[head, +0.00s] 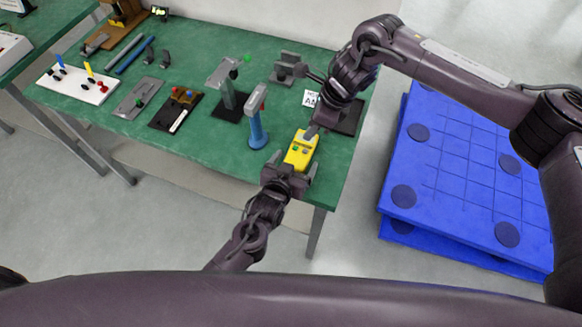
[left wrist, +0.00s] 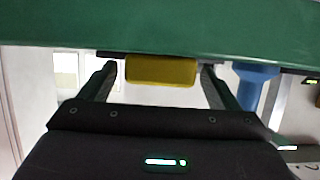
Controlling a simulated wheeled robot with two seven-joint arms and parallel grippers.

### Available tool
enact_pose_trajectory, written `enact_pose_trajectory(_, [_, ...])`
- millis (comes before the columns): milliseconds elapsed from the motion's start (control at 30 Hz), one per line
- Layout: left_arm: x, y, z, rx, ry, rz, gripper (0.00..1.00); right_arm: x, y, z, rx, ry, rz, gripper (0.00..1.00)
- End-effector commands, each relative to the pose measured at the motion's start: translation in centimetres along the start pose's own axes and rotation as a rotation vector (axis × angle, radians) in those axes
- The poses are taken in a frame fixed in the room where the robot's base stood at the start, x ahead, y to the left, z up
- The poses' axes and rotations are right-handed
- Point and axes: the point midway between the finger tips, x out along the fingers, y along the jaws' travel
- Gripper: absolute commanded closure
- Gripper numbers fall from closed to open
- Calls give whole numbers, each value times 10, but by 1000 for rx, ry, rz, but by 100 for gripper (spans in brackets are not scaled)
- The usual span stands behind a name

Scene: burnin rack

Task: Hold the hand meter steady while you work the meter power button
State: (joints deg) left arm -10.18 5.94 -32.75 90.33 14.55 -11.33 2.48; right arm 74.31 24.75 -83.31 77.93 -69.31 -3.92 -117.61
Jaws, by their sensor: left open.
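The yellow hand meter (head: 300,152) is near the front right edge of the green table, with small coloured spots on its face. Which one is the power button is too small to tell. My left gripper (head: 289,172) is at the meter's near end. In the left wrist view, its open fingers (left wrist: 160,82) stand either side of the yellow meter (left wrist: 162,70), with a gap on each side. My right gripper (head: 311,131) comes down from the upper right, its tip at the meter's far end. Whether it touches, and whether its fingers are shut, I cannot tell.
A blue upright post (head: 257,128) stands close left of the meter. A grey stand (head: 228,92) is behind it, and a white sign (head: 310,98) is beside my right wrist. A dark plate (head: 350,120) lies to the right. Blue platforms (head: 455,170) are on the floor at right.

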Motion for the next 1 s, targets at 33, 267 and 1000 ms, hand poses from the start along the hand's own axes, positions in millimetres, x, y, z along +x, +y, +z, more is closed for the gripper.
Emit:
enact_pose_trajectory(33, [1,0,0,0,0,0,16,0,0,0,0,0,0,64])
enact_pose_trajectory(267, [1,0,0,0,0,0,19,0,0,0,0,0,0,64])
enact_pose_trajectory(1000, [1,0,0,0,0,0,70,0,0,0,0,0,0,64])
